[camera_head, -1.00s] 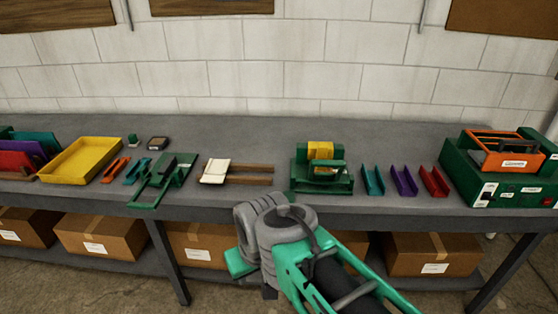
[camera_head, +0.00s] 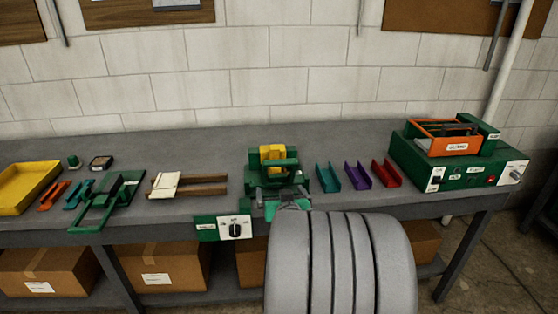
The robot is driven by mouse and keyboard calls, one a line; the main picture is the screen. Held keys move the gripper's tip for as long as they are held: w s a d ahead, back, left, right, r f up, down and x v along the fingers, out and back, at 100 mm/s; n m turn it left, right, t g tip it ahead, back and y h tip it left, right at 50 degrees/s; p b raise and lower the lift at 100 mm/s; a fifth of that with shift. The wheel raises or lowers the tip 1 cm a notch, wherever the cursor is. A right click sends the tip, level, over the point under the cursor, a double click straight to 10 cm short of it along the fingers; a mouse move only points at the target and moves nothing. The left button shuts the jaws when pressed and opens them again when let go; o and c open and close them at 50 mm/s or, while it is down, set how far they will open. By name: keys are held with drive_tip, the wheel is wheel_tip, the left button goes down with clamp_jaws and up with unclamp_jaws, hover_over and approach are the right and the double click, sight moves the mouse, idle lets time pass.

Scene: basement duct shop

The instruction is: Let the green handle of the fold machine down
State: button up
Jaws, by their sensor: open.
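A green machine with a yellow block (camera_head: 272,155) stands on the middle of the bench; it looks like the fold machine. A green bar (camera_head: 291,165) crosses its upper front, in front of the yellow block; I cannot tell for sure that this is the handle. My gripper (camera_head: 281,194) is open at the near side of this machine, low in front of it. Its fingers are small and overlap the machine's base in the picture, so contact cannot be told. My arm hides the bench edge below.
Teal (camera_head: 327,178), purple (camera_head: 357,177) and red (camera_head: 386,174) channels lie right of the machine. A flat green frame (camera_head: 108,200) and a wooden fixture (camera_head: 188,184) lie left.

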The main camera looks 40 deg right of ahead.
sight(281, 165)
drive_tip(key=r, duration=0.2)
drive_tip(key=r+t+h, duration=0.1)
drive_tip(key=r, duration=0.1)
drive_tip(key=d+r+t+h, duration=0.1)
drive_tip(key=r, duration=0.1)
drive_tip(key=shift+w, duration=0.2)
drive_tip(key=shift+w+d+r, duration=0.15)
drive_tip(key=shift+w+r, duration=0.05)
drive_tip(key=shift+r, duration=0.05)
drive_tip(key=p+x, duration=0.2)
drive_tip(key=x, duration=0.5)
drive_tip(key=shift+w, duration=0.15)
drive_tip(key=shift+d, duration=0.1)
drive_tip(key=c, duration=1.7)
drive_tip(key=shift+f+b, duration=0.15)
drive_tip(key=shift+b, duration=0.25)
